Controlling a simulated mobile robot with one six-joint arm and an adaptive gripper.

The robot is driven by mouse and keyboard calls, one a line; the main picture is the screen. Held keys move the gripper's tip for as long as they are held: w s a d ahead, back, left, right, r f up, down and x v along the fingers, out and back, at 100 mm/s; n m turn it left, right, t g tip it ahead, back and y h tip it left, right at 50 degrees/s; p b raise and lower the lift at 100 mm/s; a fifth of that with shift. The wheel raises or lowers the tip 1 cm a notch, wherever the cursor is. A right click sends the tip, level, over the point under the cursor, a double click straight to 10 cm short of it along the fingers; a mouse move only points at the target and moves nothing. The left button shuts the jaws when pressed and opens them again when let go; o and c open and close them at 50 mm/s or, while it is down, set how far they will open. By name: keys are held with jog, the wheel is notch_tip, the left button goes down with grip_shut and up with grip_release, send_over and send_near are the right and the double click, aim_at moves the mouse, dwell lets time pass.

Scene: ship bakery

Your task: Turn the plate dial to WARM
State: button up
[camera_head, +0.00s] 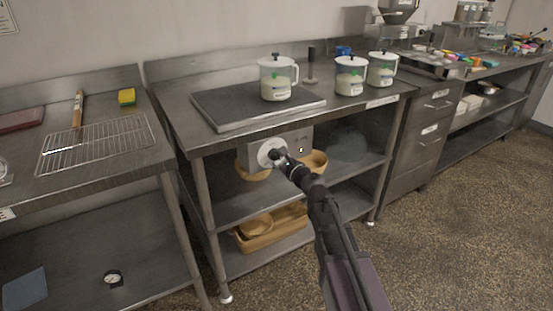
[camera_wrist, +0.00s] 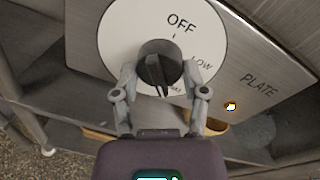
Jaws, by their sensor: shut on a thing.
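The plate dial (camera_wrist: 107,42) is a white disc with a black knob (camera_wrist: 160,64) at its centre. In the wrist view OFF is printed at the upper right of the knob and LOW at its right. A third label at the lower right is mostly hidden by my finger. My gripper (camera_wrist: 161,72) is shut on the knob, one finger on each side. The knob's ridge runs roughly up and down in this view; I cannot tell which end is the pointer. In the head view the white dial (camera_head: 266,151) is on the metal panel (camera_head: 249,158) below the counter, beside my gripper (camera_head: 278,157).
A small light (camera_wrist: 231,106) glows beside the word PLATE. A dark hot plate (camera_head: 225,108) lies on the counter above, with a lidded jug (camera_head: 276,80) on it. Wooden bowls (camera_head: 316,160) sit on the shelf behind the panel. The floor at the right is clear.

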jog(key=shift+a, duration=0.15)
jog(key=o, duration=1.1)
jog(key=shift+o, duration=0.3)
jog(key=shift+s, duration=0.1)
